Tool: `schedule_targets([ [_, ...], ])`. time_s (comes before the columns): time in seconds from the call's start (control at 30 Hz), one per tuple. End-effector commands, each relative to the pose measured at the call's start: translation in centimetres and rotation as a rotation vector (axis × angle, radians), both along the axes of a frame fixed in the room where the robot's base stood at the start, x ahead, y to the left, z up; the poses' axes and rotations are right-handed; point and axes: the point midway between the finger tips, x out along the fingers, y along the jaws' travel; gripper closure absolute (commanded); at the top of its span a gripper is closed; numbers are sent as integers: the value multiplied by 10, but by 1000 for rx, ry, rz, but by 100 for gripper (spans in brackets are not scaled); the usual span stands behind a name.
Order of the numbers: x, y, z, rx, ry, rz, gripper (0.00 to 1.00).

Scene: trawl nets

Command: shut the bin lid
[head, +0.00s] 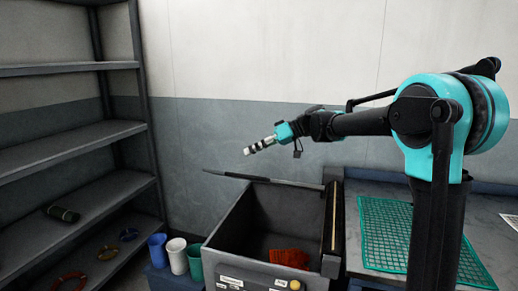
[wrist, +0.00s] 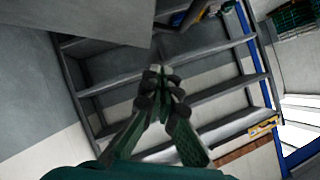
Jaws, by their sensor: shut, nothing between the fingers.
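The grey bin (head: 222,243) stands at the lower middle of the head view, its top open and its inside visible. A red cloth (head: 289,258) lies in it. A dark, thin panel (head: 333,222) stands along the bin's right side; it looks like the raised lid seen nearly edge-on, but I cannot be sure. My gripper (head: 247,151) is in the air above the bin's back edge, pointing left, apart from bin and panel. In the wrist view my gripper (wrist: 160,76) shows its fingertips together, with nothing between them. The wrist view does not clearly show the bin.
A grey shelf unit (head: 78,137) stands at the left. Blue, white and green cups (head: 177,256) stand left of the bin. A bench (head: 350,188) with green netting (head: 385,232) is at the right. The space around my gripper is free, with the wall behind.

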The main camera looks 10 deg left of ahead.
Motion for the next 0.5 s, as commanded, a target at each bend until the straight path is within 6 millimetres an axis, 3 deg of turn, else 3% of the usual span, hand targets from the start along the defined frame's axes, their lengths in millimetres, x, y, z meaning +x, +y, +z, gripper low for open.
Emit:
schedule_targets([
  [0.23, -10, 43, -22, 1, 0, 2, 100],
  [0.5, -25, 48, -50, 1, 1, 0, 100],
])
